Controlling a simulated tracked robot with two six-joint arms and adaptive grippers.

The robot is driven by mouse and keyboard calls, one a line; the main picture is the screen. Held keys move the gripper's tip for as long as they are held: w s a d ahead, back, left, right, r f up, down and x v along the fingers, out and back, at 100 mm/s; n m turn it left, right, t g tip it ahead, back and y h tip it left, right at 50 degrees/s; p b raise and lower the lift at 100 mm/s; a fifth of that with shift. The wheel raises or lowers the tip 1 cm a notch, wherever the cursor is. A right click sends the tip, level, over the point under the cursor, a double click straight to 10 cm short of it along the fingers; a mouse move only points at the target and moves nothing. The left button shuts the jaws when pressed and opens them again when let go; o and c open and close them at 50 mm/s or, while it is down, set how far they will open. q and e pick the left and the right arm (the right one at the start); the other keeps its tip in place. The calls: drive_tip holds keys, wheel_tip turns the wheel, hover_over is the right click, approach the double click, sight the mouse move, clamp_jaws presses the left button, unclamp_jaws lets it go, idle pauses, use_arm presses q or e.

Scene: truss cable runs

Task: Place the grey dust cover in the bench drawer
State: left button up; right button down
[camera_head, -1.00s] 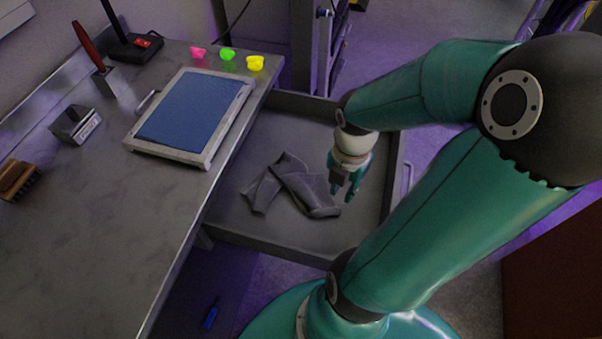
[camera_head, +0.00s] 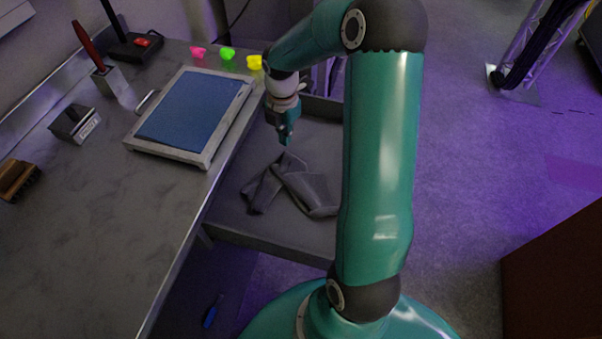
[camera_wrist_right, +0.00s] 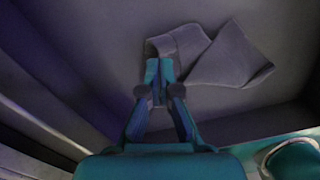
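The grey dust cover (camera_head: 300,187) lies crumpled and folded on the floor of the open bench drawer (camera_head: 270,235). It also shows in the right wrist view (camera_wrist_right: 225,58), beyond my fingertips. My right gripper (camera_head: 285,139) hangs above the drawer, near the bench edge and behind the cover. In the right wrist view, the fingertips of my right gripper (camera_wrist_right: 159,72) are together with nothing held between them. The fingertips overlap the cover's edge in that view, but the head view shows them apart from it. My left gripper is not in view. My right arm hides the drawer's right side.
The metal bench (camera_head: 95,240) holds a framed blue pad (camera_head: 190,110), a small labelled box (camera_head: 75,124), a brush (camera_head: 17,180), a red-handled tool (camera_head: 88,45) and pink, green and yellow pieces (camera_head: 228,54). Open floor (camera_head: 475,180) lies to the right.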

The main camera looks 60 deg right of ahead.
sight(286, 161)
drive_tip(key=shift+w+d+f, duration=0.1)
drive_tip(key=shift+w+f, duration=0.05)
drive_tip(key=shift+f, duration=0.6)
drive_tip(key=shift+w+f, duration=0.1)
drive_tip(key=shift+f, duration=0.6)
drive_tip(key=shift+f+b, duration=1.7)
drive_tip(key=shift+f, duration=0.65)
drive_tip(key=shift+r, duration=0.1)
wheel_tip(286, 161, up, 9)
drive_tip(key=p, duration=0.7)
drive_tip(key=shift+p, duration=0.3)
